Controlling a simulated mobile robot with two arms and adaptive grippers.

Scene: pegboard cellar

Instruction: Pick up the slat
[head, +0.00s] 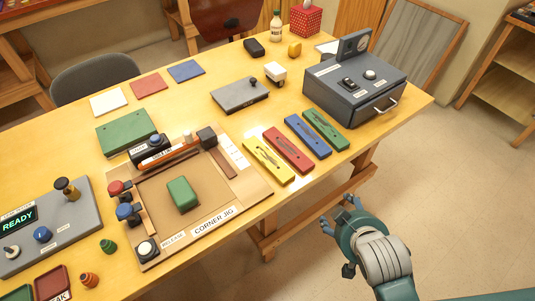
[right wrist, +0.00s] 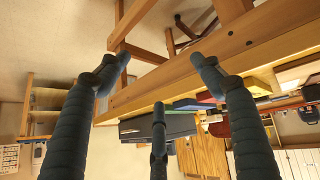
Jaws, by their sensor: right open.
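On the corner jig (head: 245,196), a wooden board on the table, a dark brown flat strip (head: 222,163) lies at the right side, beside a white label strip. An orange-brown bar (head: 182,151) lies along the jig's back edge; I cannot tell for sure which of the two is the slat. My right gripper (head: 341,208) is beyond the table's front edge, well right of the jig, empty and apart from everything. In the right wrist view its fingers (right wrist: 157,84) are spread open, with the table edge behind them. My left gripper is not in view.
A green block (head: 182,194) sits on the jig. Yellow (head: 269,160), red, blue and green trays lie right of it, near the front edge. A grey-blue box with a drawer (head: 355,88) stands at the table's right end. Floor is clear around my right gripper.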

